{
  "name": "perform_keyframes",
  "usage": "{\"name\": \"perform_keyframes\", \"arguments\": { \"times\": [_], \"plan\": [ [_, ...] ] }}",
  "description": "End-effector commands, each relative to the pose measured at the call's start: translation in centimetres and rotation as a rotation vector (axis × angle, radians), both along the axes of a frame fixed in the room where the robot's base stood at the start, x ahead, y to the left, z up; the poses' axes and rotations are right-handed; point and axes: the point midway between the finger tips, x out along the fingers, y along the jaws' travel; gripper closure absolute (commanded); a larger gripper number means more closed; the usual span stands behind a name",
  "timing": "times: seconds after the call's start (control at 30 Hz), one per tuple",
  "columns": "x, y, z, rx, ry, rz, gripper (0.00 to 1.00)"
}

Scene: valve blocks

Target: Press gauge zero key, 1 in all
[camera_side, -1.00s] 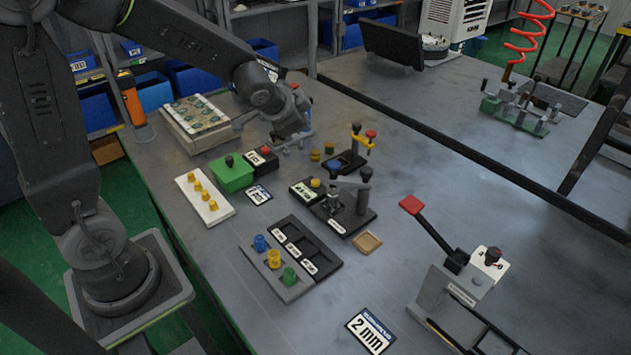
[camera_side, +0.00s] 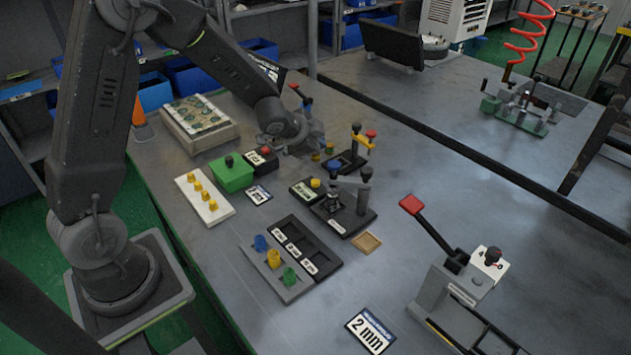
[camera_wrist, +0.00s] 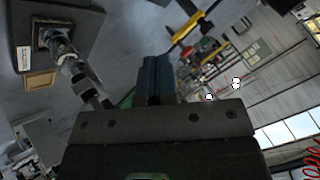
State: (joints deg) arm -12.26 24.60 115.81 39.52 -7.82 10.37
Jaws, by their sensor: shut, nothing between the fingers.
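A black box with a yellow button (camera_side: 315,183) and a pale label stands left of a black gauge-like stand (camera_side: 345,205); a second black box with a red button (camera_side: 264,155) stands by the green box. I cannot read which one is the gauge zero key. My gripper (camera_side: 314,138) is above the table, behind the yellow-button box and right of the red-button box, apart from both buttons. In the wrist view my gripper's fingers (camera_wrist: 154,62) are together with nothing between them. The black stand (camera_wrist: 62,50) also shows at the upper left there.
A green box (camera_side: 231,174), a white strip with yellow knobs (camera_side: 204,198) and a dark tray (camera_side: 305,248) lie nearer. A red-handled lever press (camera_side: 460,280) is at front right.

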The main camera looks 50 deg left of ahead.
Motion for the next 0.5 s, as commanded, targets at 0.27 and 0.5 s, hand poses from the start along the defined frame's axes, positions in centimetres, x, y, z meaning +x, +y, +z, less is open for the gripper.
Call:
{"name": "perform_keyframes", "arguments": {
  "times": [0.27, 0.5],
  "plan": [
    [-0.1, 0.1, -2.6, -0.002, 0.005, 0.004, 1.00],
    [-0.1, 0.1, -5.9, 0.001, 0.004, 0.004, 1.00]
  ]
}}
